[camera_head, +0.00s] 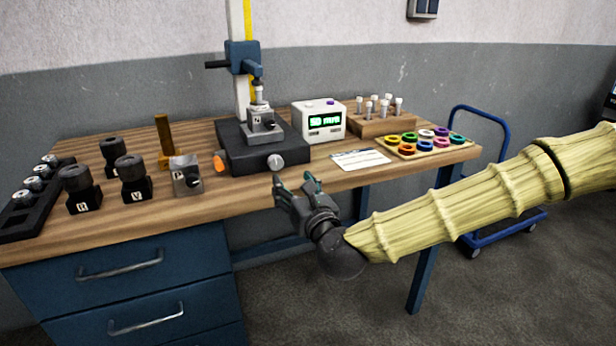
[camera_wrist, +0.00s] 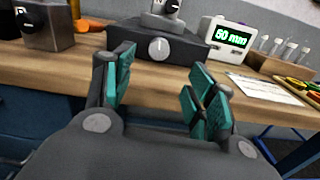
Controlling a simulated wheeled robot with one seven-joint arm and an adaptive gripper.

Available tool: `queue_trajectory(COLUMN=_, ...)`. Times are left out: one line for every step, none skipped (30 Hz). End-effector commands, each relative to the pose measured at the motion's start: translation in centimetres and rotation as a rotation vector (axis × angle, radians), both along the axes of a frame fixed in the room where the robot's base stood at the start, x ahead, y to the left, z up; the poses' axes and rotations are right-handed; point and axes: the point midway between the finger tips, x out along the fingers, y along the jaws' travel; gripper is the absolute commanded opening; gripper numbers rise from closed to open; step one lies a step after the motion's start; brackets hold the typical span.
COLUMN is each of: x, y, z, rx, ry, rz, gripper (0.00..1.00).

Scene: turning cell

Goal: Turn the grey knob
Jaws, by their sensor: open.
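The grey knob (camera_head: 275,161) is a round dial on the front face of a black base block (camera_head: 240,166) under a blue stand (camera_head: 243,57). In the wrist view the knob (camera_wrist: 159,48) has a light pointer line that stands about upright. My gripper (camera_head: 297,182) is in front of the table edge, a little right of and below the knob in the head view. In the wrist view my gripper (camera_wrist: 162,88) is open and empty, with teal pads apart. The knob shows beyond the gap between them, not touched.
A white display box (camera_head: 320,120) and a paper card (camera_head: 360,159) are right of the base. An orange object (camera_head: 219,162) and a metal block (camera_head: 186,176) are on its left. Blue drawers (camera_head: 125,290) are below the tabletop.

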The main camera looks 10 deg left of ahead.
Motion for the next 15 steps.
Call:
queue_trajectory(x=0.0, y=0.4, z=0.0, rx=0.004, ry=0.003, rz=0.004, gripper=0.56)
queue_trajectory(x=0.1, y=0.5, z=0.0, rx=0.005, ry=0.004, rz=0.005, gripper=0.56)
queue_trajectory(x=0.3, y=0.7, z=0.0, rx=0.006, ry=0.004, rz=0.005, gripper=0.56)
queue_trajectory(x=0.5, y=0.8, z=0.1, rx=0.005, ry=0.004, rz=0.005, gripper=0.56)
queue_trajectory(x=0.8, y=1.0, z=0.1, rx=0.005, ry=0.004, rz=0.004, gripper=0.56)
queue_trajectory(x=1.2, y=1.2, z=0.1, rx=0.004, ry=0.003, rz=0.003, gripper=0.56)
queue_trajectory(x=1.5, y=1.4, z=0.1, rx=0.003, ry=0.003, rz=0.002, gripper=0.56)
queue_trajectory(x=1.9, y=1.6, z=0.1, rx=0.003, ry=0.003, rz=0.002, gripper=0.56)
queue_trajectory(x=2.4, y=1.9, z=0.1, rx=0.003, ry=0.003, rz=0.002, gripper=0.56)
queue_trajectory(x=2.8, y=2.2, z=0.0, rx=0.003, ry=0.003, rz=0.003, gripper=0.56)
queue_trajectory(x=3.3, y=2.5, z=0.1, rx=0.003, ry=0.002, rz=0.001, gripper=0.56)
queue_trajectory(x=3.8, y=2.8, z=0.1, rx=0.003, ry=0.002, rz=0.001, gripper=0.56)
queue_trajectory(x=4.2, y=3.1, z=0.1, rx=0.003, ry=0.002, rz=0.001, gripper=0.56)
queue_trajectory(x=4.6, y=3.4, z=0.1, rx=0.003, ry=0.002, rz=0.002, gripper=0.56)
queue_trajectory(x=5.2, y=3.7, z=0.1, rx=0.003, ry=0.002, rz=0.001, gripper=0.56)
